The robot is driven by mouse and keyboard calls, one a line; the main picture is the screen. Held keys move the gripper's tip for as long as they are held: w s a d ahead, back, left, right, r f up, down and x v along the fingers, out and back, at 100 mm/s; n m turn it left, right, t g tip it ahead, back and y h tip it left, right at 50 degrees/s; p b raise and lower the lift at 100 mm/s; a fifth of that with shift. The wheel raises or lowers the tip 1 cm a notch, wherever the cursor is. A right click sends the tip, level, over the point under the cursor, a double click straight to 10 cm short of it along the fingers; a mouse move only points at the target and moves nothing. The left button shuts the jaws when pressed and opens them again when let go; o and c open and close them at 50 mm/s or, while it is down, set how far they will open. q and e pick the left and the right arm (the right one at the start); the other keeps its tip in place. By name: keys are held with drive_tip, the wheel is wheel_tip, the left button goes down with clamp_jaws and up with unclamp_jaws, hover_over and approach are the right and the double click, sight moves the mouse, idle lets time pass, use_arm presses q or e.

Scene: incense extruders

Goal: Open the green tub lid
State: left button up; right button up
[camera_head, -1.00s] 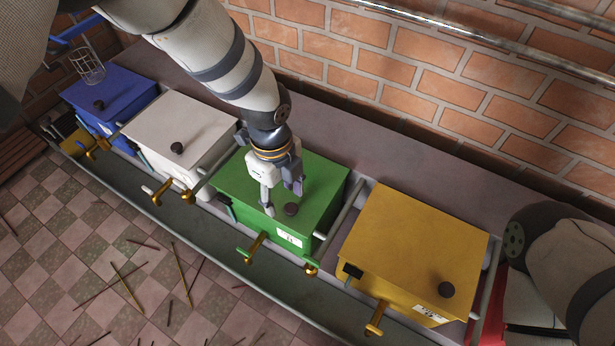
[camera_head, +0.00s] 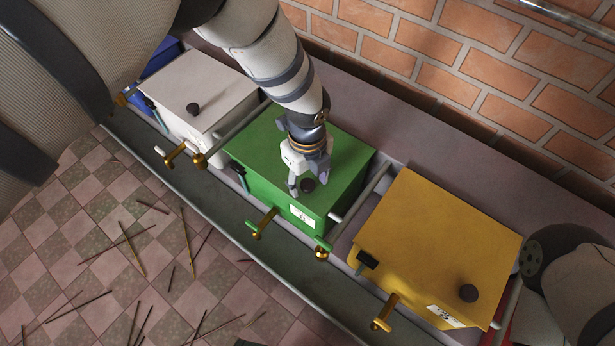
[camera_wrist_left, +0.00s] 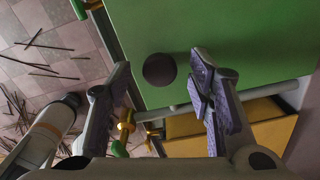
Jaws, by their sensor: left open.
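The green tub (camera_head: 262,185) stands in the middle of a row of tubs, its flat green lid (camera_head: 265,142) shut. A dark round knob (camera_head: 308,185) sits on the lid near its front edge. My left gripper (camera_head: 304,190) points down over the lid, with its fingertips close to the knob. In the left wrist view the fingers of my left gripper (camera_wrist_left: 162,85) are spread apart. The knob (camera_wrist_left: 160,69) shows there between and just beyond the fingertips, and I see no finger closed on it. My right gripper is not in view; only part of my right arm shows at the lower right.
A yellow tub (camera_head: 430,240) stands to the right and a white tub (camera_head: 200,95) to the left. Metal rails and brass cranks (camera_head: 382,312) stick out at the front. A brick wall (camera_head: 480,60) rises behind. Thin sticks lie on the checkered floor (camera_head: 100,260).

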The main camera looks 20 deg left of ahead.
sight(348, 143)
use_arm(q)
clamp_jaws()
drive_tip(key=shift+w+d+f+b, duration=0.2)
drive_tip(key=shift+w+d+b, duration=0.05)
drive_tip(key=shift+w+b, duration=0.25)
drive_tip(key=w+d+b, duration=0.1)
drive_tip(key=w+b, duration=0.1)
drive_tip(key=w+d+b, duration=0.1)
drive_tip(key=w+b, duration=0.2)
drive_tip(key=w+d+f+b, duration=0.1)
drive_tip(key=w+b, duration=0.1)
drive_tip(key=shift+w, duration=0.3)
drive_tip(key=w+b, duration=0.1)
drive_tip(key=w+d+b, duration=0.1)
drive_tip(key=w+b, duration=0.1)
drive_tip(key=w+d+r+b, duration=0.1)
drive_tip(key=shift+w+b, duration=0.3)
drive_tip(key=shift+b, duration=0.1)
drive_tip(key=shift+w+d+r+b, duration=0.1)
drive_tip(key=shift+w+d+b, duration=0.15)
drive_tip(key=shift+w+b, duration=0.3)
drive_tip(key=shift+w+d+r+b, duration=0.1)
drive_tip(key=shift+w+d+b, duration=0.1)
drive_tip(key=shift+w+b, duration=0.3)
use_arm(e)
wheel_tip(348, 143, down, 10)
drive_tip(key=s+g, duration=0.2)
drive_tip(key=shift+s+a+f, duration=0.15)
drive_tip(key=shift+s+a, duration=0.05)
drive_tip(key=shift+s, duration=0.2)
